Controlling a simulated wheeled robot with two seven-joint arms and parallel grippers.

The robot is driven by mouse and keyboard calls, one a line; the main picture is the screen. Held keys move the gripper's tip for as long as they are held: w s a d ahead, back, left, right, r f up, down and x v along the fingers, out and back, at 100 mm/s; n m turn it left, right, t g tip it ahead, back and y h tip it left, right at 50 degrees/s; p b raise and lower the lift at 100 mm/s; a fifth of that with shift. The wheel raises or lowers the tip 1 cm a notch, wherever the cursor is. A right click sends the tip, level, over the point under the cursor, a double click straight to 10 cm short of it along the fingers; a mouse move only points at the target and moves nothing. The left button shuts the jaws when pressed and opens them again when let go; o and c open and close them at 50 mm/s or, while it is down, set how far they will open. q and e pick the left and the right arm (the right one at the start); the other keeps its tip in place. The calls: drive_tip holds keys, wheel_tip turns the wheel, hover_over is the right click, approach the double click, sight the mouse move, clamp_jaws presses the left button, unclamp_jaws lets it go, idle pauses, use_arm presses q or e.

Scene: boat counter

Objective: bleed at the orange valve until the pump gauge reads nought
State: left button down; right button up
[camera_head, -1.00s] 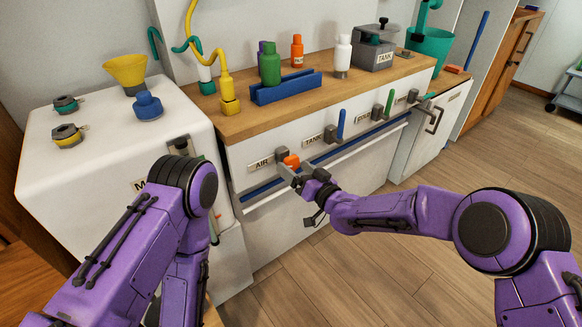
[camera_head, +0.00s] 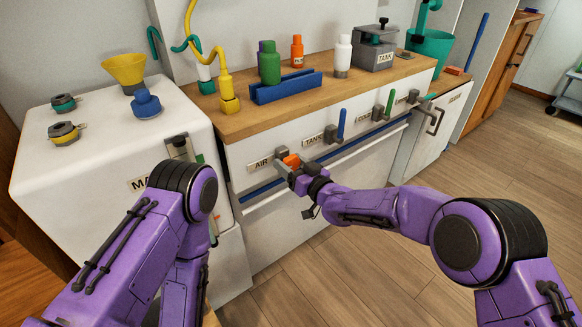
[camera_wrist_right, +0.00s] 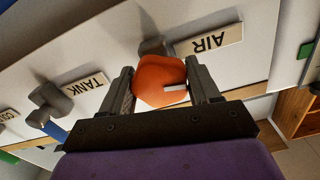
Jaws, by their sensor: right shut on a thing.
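The orange valve handle (camera_head: 291,160) is on the white cabinet front beside the AIR label (camera_head: 260,166). My right gripper (camera_head: 286,170) is shut on it. In the right wrist view, the handle (camera_wrist_right: 158,80) sits between the two fingers of the right gripper (camera_wrist_right: 163,88), with a pale mark on its face. No readable pump gauge shows. A dark fitting (camera_head: 179,146) and a green strip are on the white housing, partly covered by my left arm. My left gripper is not in view.
Valves labelled TANK (camera_head: 332,132) and COLD (camera_head: 379,113) follow to the right, with blue and green levers. A long rail (camera_head: 340,152) runs below. Bottles and a blue rack (camera_head: 285,88) stand on the wooden counter (camera_head: 235,122).

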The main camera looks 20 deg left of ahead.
drive_tip(key=shift+n, duration=0.8)
drive_tip(key=o, duration=1)
drive_tip(key=shift+o, duration=0.2)
drive_tip(key=p+v, duration=0.1)
drive_tip(key=v, duration=0.9)
drive_tip(key=shift+s+d, duration=0.25)
